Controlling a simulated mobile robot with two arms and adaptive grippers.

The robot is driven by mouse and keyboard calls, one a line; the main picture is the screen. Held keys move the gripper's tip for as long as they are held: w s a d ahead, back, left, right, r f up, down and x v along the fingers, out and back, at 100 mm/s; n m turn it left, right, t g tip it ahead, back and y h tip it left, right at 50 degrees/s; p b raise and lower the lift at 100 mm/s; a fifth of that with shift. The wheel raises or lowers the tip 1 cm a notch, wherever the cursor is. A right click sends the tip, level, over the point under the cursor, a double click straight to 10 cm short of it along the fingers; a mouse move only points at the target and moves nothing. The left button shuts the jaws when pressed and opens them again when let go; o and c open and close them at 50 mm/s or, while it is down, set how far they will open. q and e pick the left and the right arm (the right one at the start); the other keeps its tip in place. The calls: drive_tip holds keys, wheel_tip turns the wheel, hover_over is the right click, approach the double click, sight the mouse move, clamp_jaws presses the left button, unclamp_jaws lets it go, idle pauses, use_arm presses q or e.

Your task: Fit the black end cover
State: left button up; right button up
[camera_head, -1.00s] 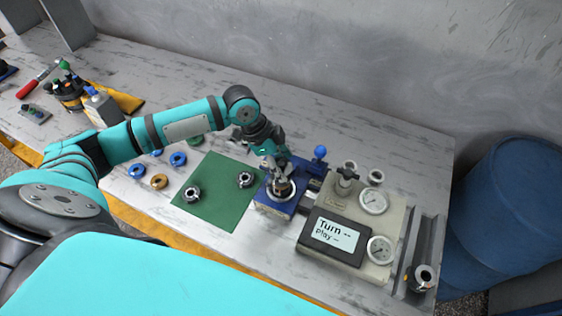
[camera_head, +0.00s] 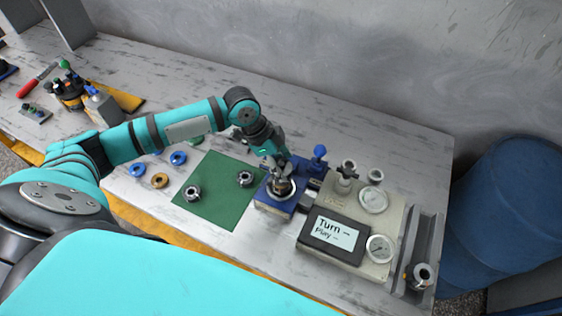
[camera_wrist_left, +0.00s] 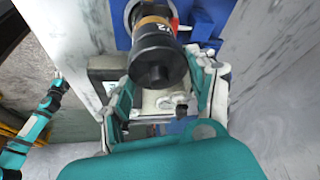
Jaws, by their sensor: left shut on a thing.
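A blue fixture (camera_head: 272,204) stands right of the green mat and holds an upright part inside a pale metal ring. My left gripper (camera_head: 283,183) is directly over it, with the fingers pointing down. In the left wrist view, a black cylindrical piece with a gold-brown marked band (camera_wrist_left: 157,62) lies between the fingers of my left gripper (camera_wrist_left: 170,85). It looks like the black end cover, in line with the fixture's ring (camera_wrist_left: 148,12). The gripper is shut on it. Whether it is fully seated is hidden. My right arm shows at the left of the wrist view; its gripper (camera_wrist_left: 57,82) is too small to read.
The green mat (camera_head: 213,212) carries two metal parts (camera_head: 193,193) (camera_head: 245,179). Blue rings (camera_head: 178,158) and a bronze ring (camera_head: 159,181) lie left of it. A gauge panel with a display (camera_head: 334,234) stands close right of the fixture. A blue knob (camera_head: 320,151) rises behind it.

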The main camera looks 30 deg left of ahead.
use_arm(q)
drive_tip(key=shift+f, duration=0.4)
idle(0.4)
idle(0.4)
drive_tip(key=shift+r+p, duration=0.1)
drive_tip(key=shift+p, duration=0.45)
drive_tip(key=shift+f, duration=0.5)
idle(0.4)
drive_tip(key=o, duration=1.5)
drive_tip(key=shift+o, duration=0.4)
drive_tip(key=shift+o, duration=1)
